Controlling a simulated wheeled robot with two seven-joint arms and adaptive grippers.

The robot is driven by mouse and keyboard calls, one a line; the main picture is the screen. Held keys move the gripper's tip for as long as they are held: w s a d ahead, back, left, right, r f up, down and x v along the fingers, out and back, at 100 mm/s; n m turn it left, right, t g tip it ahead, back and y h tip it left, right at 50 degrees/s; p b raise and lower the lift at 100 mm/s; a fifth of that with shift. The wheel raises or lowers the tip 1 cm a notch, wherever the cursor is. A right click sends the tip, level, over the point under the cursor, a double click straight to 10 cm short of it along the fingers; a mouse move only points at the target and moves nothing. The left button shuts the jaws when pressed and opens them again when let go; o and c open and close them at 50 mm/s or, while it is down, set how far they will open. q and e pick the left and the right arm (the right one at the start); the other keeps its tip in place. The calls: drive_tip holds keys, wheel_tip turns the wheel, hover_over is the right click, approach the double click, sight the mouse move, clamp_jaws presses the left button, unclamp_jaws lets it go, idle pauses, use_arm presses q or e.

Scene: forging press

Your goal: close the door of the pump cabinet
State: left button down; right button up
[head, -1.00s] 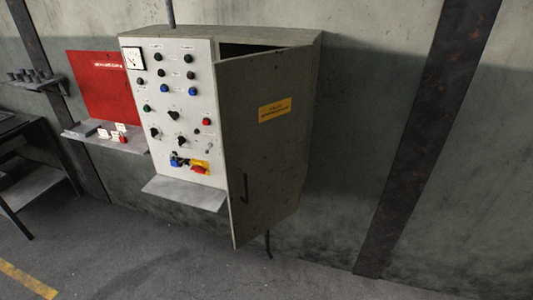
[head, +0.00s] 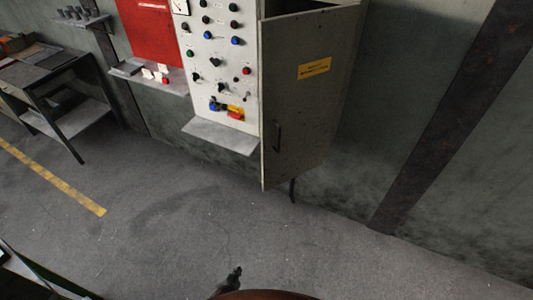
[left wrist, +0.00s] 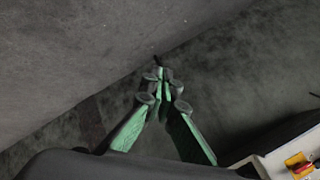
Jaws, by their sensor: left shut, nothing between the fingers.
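The pump cabinet hangs on the wall, its pale control panel (head: 217,60) facing me in the head view. Its grey door (head: 300,105), with a yellow label (head: 314,68) and a black handle (head: 278,137), stands ajar on the panel's right, with a dark gap along its top. My left gripper (head: 236,272) is at the bottom edge of the head view, well short of the door. In the left wrist view my left gripper (left wrist: 162,76) has its green fingers together and empty. The right gripper is not seen.
A small shelf (head: 222,136) juts out below the panel. A dark table (head: 65,105) stands at the left. A rusty column (head: 445,120) is on the right wall. The floor before the cabinet is clear. A red and yellow switch (left wrist: 299,163) shows in the left wrist view.

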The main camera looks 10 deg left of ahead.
use_arm(q)
drive_tip(key=w+d+r+m+t+p, duration=0.1)
drive_tip(key=w+d+r+t, duration=0.2)
drive_tip(key=r, duration=0.6)
drive_tip(key=w+d+r+m+h+p, duration=0.15)
drive_tip(key=w+r, duration=0.25)
drive_tip(key=r, duration=0.5)
drive_tip(key=w+d+r+m+t+p, duration=0.1)
drive_tip(key=w+d+r+m+t, duration=0.2)
drive_tip(key=r, duration=0.6)
drive_tip(key=w+d+r+m+t+p, duration=0.1)
drive_tip(key=d+r+p, duration=0.1)
drive_tip(key=r, duration=1)
drive_tip(key=w+d+r+m+t+p, duration=0.1)
drive_tip(key=d+r+t, duration=0.1)
drive_tip(key=r, duration=1)
drive_tip(key=w, duration=0.6)
drive_tip(key=w+p, duration=0.1)
drive_tip(key=w, duration=0.5)
drive_tip(key=shift+w+a+r, duration=0.2)
drive_tip(key=shift+w, duration=0.05)
drive_tip(key=shift+w+a, duration=0.25)
drive_tip(key=shift+w, duration=0.1)
drive_tip(key=shift+a, duration=0.1)
